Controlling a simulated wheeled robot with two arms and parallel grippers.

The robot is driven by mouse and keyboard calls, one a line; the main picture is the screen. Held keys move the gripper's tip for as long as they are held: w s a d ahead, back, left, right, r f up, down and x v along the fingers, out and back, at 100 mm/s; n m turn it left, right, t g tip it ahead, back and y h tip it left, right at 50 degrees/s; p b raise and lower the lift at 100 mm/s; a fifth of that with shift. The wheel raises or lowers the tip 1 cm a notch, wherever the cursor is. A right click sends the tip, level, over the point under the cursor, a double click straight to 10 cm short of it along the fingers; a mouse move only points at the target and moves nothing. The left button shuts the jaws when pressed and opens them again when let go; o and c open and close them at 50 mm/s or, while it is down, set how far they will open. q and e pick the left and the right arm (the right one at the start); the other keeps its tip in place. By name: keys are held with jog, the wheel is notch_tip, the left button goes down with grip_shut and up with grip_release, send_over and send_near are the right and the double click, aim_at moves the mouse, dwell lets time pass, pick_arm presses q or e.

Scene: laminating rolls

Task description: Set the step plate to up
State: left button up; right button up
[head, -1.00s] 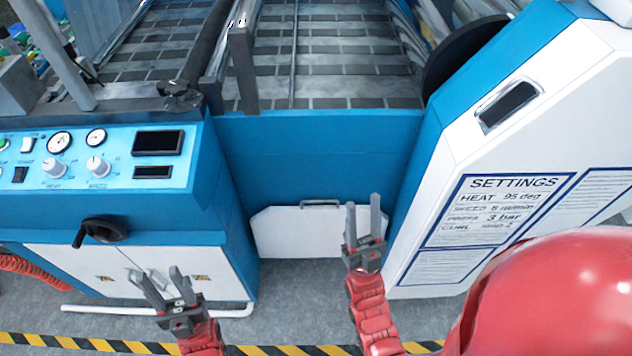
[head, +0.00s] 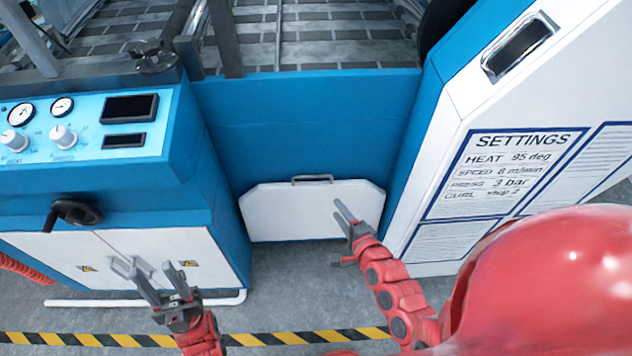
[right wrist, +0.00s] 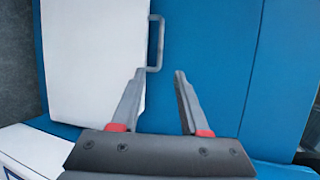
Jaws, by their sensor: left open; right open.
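The step plate (head: 290,215) is a white panel with cut upper corners, low at the front of the blue machine. A grey bar handle (head: 312,179) sits at its top edge. I cannot tell for sure whether the plate stands upright or lies tilted. My right gripper (head: 341,207) is open and empty in front of the plate's right part. In the right wrist view, the open fingers (right wrist: 159,72) point toward the handle (right wrist: 156,40), just short of it in the picture, with the plate (right wrist: 95,60) at left. My left gripper (head: 152,265) is open and empty, before the white cabinet doors.
A control panel (head: 80,128) with gauges and knobs is at the left, with a black crank (head: 72,213) below it. A white housing with a settings sheet (head: 505,175) stands at the right. A white pipe (head: 145,301) and striped floor tape (head: 285,338) run along the floor.

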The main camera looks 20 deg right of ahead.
jog(key=b+x, duration=0.1)
jog(key=x, duration=1.5)
jog(key=shift+s+a, duration=0.1)
grip_shut()
dwell(0.7)
